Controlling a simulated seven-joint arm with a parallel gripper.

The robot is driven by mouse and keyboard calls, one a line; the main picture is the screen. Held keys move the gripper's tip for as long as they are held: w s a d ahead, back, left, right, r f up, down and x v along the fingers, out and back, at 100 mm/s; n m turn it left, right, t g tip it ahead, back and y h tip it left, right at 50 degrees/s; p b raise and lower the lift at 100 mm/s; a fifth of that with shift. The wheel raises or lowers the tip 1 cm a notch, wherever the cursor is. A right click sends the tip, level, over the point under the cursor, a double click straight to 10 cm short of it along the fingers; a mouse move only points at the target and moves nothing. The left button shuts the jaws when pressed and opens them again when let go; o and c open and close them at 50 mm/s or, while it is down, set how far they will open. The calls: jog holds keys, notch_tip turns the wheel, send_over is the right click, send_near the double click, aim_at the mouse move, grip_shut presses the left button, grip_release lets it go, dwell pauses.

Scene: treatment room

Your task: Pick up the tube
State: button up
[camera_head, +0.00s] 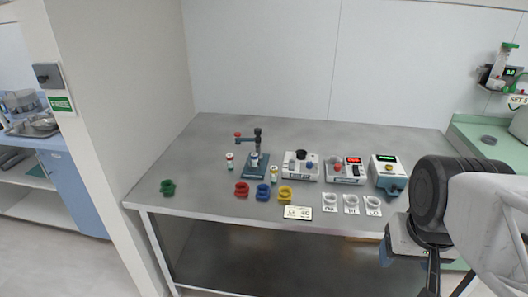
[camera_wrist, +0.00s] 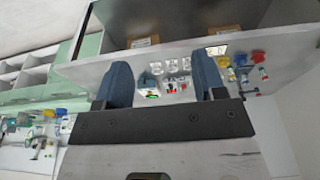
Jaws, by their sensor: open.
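Several small white tube-like vials with coloured caps stand on the grey metal table. One with a red cap (camera_head: 229,161) stands left of the dark stand (camera_head: 257,160). Another vial (camera_head: 254,158) is at the stand, and one with a yellowish band (camera_head: 273,174) stands right of it. I cannot tell which one is the task's tube. My gripper shows in the wrist view (camera_wrist: 163,72) with its two blue fingers apart and nothing between them. In the head view my arm is at the lower right, away from the vials, and the fingertips are hard to make out.
Green (camera_head: 167,187), red (camera_head: 241,189), blue (camera_head: 263,192) and yellow (camera_head: 285,192) ring-like holders sit on the table (camera_head: 220,207). The table's back is clear.

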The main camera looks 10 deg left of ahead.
jog(key=w+a+m+g+y, duration=0.15)
jog(key=w+a, duration=0.35)
jog(key=w, duration=0.6)
jog(key=w+a+m+g+y, duration=0.1)
jog(key=w+a+m+y, duration=0.25)
jog(key=w, duration=0.85)
jog(key=w+a+m+g+y, duration=0.1)
jog(key=w+a+m, duration=0.1)
jog(key=w+a, duration=0.65)
jog(key=w+a+f+m+g+y, duration=0.1)
jog(key=w+a+f+m+y, duration=0.2)
jog(key=w, duration=0.6)
jog(key=w+a+f+m+g+y, duration=0.1)
jog(key=w+a+f, duration=0.1)
jog(key=w+f, duration=0.5)
jog(key=m+y, duration=0.3)
jog(key=m, duration=0.1)
send_near(255, 161)
jog(key=shift+w+a+r+g, duration=0.1)
jog(key=shift+w+a+g, duration=0.15)
jog(key=shift+a, duration=0.35)
jog(key=shift+w+a+r+g, duration=0.15)
jog(key=shift+w+a, duration=0.25)
jog(key=shift+a, duration=0.25)
jog(key=shift+x, duration=1.3)
jog(key=shift+a, duration=0.1)
